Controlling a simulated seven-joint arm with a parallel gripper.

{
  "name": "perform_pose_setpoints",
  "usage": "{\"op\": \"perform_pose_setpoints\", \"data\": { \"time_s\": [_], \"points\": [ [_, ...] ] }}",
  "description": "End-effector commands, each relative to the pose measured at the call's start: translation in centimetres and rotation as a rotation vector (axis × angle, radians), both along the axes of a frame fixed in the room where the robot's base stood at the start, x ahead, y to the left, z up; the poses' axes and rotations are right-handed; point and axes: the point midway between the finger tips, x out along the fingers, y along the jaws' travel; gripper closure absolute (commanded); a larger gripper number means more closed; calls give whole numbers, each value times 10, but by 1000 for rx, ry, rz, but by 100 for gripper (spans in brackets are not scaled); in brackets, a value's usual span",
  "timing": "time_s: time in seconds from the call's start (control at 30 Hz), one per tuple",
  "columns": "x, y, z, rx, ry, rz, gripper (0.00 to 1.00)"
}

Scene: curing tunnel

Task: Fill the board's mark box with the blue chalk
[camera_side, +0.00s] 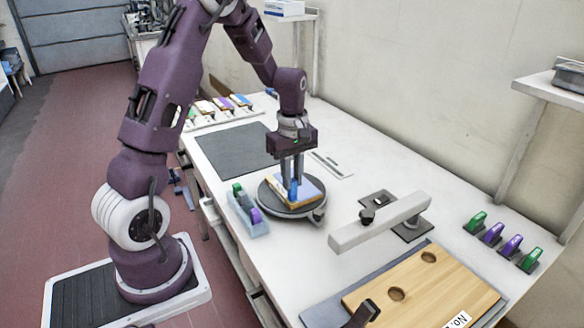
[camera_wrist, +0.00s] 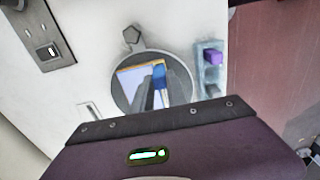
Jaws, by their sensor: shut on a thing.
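My gripper (camera_side: 291,182) points down over the round dark turntable (camera_side: 315,213) and is shut on the blue chalk (camera_side: 293,190). The small board (camera_side: 309,187), with a pale face and yellow-brown edge, lies on the turntable under the fingers. In the wrist view the blue chalk (camera_wrist: 159,71) shows beside the grey fingers, over the board (camera_wrist: 127,75). I cannot tell whether the chalk's tip touches the board. The mark box cannot be made out; the fingers cover part of the board.
A pale blue tray (camera_side: 262,229) with green and purple pieces stands close left of the turntable. A grey bar on a stand (camera_side: 380,222) is to the right. A wooden plate with holes (camera_side: 420,290) lies in front. A dark mat (camera_side: 236,149) lies behind.

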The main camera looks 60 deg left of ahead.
Motion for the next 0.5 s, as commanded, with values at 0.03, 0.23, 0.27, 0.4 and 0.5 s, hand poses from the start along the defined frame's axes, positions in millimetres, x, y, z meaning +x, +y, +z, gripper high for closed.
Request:
{"op": "perform_pose_setpoints", "data": {
  "time_s": [0.03, 0.23, 0.27, 0.4, 0.5],
  "points": [
    [-1, 0, -10, -3, 5, 1, 100],
    [0, 9, -9, -1, 2, -1, 100],
    [0, 6, -9, -1, 2, -3, 100],
    [0, 7, -9, -1, 2, 3, 100],
    [-1, 15, -9, -1, 2, 1, 100]
  ]
}}
